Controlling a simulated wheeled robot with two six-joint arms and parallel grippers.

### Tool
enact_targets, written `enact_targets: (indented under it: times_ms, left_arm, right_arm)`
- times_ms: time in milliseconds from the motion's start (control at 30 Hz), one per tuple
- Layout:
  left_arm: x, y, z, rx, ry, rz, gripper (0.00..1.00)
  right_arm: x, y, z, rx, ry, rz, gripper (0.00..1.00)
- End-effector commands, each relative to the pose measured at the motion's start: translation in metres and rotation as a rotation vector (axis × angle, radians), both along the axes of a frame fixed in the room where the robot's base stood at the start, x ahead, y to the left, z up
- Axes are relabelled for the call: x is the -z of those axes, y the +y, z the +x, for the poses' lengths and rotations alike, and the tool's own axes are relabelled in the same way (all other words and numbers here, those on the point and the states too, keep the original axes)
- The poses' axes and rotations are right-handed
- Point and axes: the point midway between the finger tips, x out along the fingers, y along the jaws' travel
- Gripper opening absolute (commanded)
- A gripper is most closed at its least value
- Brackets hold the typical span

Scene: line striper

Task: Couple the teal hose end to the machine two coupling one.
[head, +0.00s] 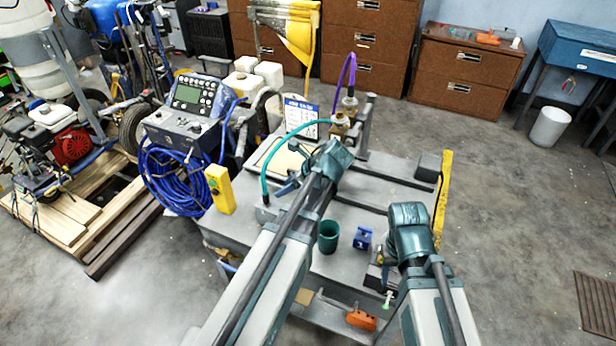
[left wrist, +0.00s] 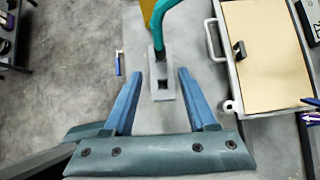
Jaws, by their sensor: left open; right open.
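The teal hose (head: 268,160) arcs over the machine table in the head view, from near the brass coupling (head: 340,124) down to the table's left side. In the left wrist view the teal hose end (left wrist: 159,52) has a dark tip, standing at a small grey block with a square hole (left wrist: 163,86). My left gripper (head: 283,188) is open and empty above that spot; in the left wrist view its fingers (left wrist: 172,72) lie either side of the block. My right gripper (head: 388,262) is low over the table's right side, its fingers mostly hidden. I cannot tell which coupling is machine two coupling one.
A purple hose (head: 347,70) rises behind the brass fitting. A yellow control box (head: 219,189) stands at the table's left edge. A teal cup (head: 328,237) and a small blue block (head: 363,238) stand between my arms. A tan-topped tray (left wrist: 268,50) lies right of the hose end.

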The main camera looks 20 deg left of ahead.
Motion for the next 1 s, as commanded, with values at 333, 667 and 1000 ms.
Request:
enact_targets:
  times_ms: [333,667,1000]
  left_arm:
    - [0.010,0.007,0.001,0.005,0.005,0.004,0.57]
    - [0.039,0.031,0.005,0.005,0.005,0.003,0.57]
    - [0.066,0.054,0.008,0.005,0.005,0.003,0.57]
  right_arm:
    - [0.010,0.000,0.000,0.000,0.000,0.000,0.50]
    - [0.040,0.000,0.000,0.000,0.000,0.000,0.50]
    - [0.066,0.000,0.000,0.000,0.000,0.000,0.50]
